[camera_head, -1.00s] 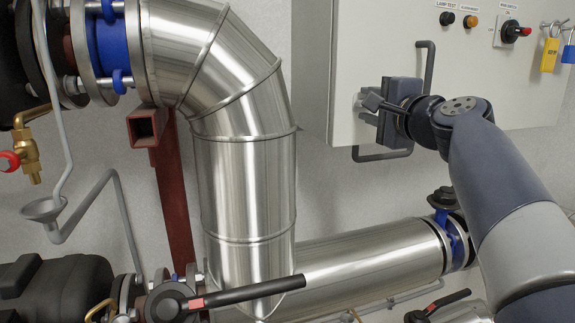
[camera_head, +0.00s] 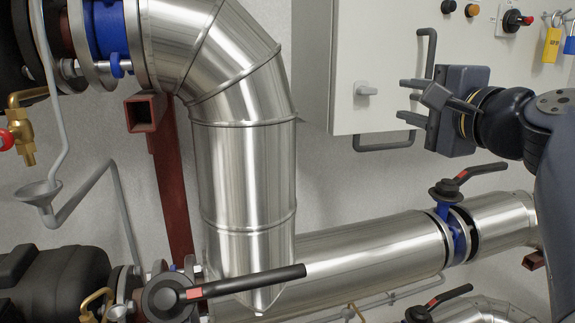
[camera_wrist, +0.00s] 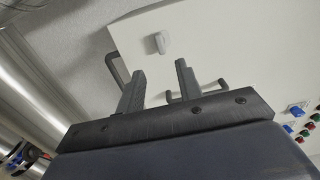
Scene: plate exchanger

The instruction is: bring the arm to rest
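My gripper (camera_head: 407,101) is in front of the white cabinet (camera_head: 385,40), at its lower right part, clear of the cabinet's latch knob (camera_head: 366,89). In the wrist view my gripper (camera_wrist: 160,80) shows two fingers spread apart with nothing between them. The wrist view also shows the latch knob (camera_wrist: 159,43) beyond the fingers, apart from them. My arm reaches in from the right edge of the head view.
A clad vertical pipe (camera_head: 245,190) stands left of the cabinet. A clad horizontal pipe (camera_head: 370,255) and a valve with a black and red lever (camera_head: 480,172) lie below my gripper. Grey handles (camera_head: 385,143) stick out from the cabinet. Padlocks (camera_head: 552,45) hang at upper right.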

